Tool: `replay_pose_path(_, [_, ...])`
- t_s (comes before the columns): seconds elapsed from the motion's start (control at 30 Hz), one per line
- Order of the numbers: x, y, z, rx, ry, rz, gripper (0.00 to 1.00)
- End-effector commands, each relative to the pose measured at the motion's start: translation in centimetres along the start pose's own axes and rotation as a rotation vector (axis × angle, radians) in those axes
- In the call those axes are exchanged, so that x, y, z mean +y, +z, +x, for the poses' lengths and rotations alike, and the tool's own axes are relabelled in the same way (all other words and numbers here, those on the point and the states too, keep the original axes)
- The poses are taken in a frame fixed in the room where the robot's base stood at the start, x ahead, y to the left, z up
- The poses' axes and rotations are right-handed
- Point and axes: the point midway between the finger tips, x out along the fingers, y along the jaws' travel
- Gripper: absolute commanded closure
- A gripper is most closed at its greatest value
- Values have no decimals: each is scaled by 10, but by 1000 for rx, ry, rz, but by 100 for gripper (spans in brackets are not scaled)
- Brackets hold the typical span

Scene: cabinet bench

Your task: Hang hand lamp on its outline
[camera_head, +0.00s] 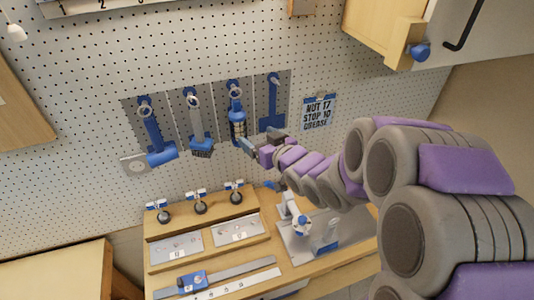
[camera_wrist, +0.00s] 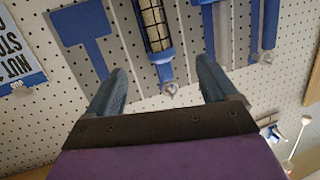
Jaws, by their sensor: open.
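The hand lamp (camera_head: 238,122), with a dark wire cage and a blue handle, hangs upright on the pegboard from a hook in the third grey panel from the left. It also shows in the wrist view (camera_wrist: 154,24), where the picture is upside down. Any outline behind the lamp is covered by it, and I cannot tell its fit. My gripper (camera_head: 262,141) is open at the lamp's lower right. In the wrist view my gripper (camera_wrist: 161,70) has its fingers apart, with the lamp's handle and hook beyond the gap. Nothing is held between the fingers.
A hammer-like tool (camera_head: 156,138) and a brush (camera_head: 199,135) hang to the left. A bare blue outline (camera_head: 272,108) is to the right, beside a sign (camera_head: 318,112). The bench (camera_head: 312,279) below holds fixtures. A cabinet (camera_head: 384,22) juts out upper right.

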Motion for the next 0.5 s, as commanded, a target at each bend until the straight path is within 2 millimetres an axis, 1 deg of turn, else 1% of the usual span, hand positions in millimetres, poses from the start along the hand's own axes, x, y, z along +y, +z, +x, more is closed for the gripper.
replay_pose_path(0.03, [0, 3, -2, 7, -1, 1, 14])
replay_pose_path(0.23, [-3, 3, -13, 8, -10, -11, 14])
replay_pose_path(0.4, [-2, 1, -29, 8, -9, -10, 14])
replay_pose_path(0.5, [-2, 1, -35, 5, -9, -9, 14])
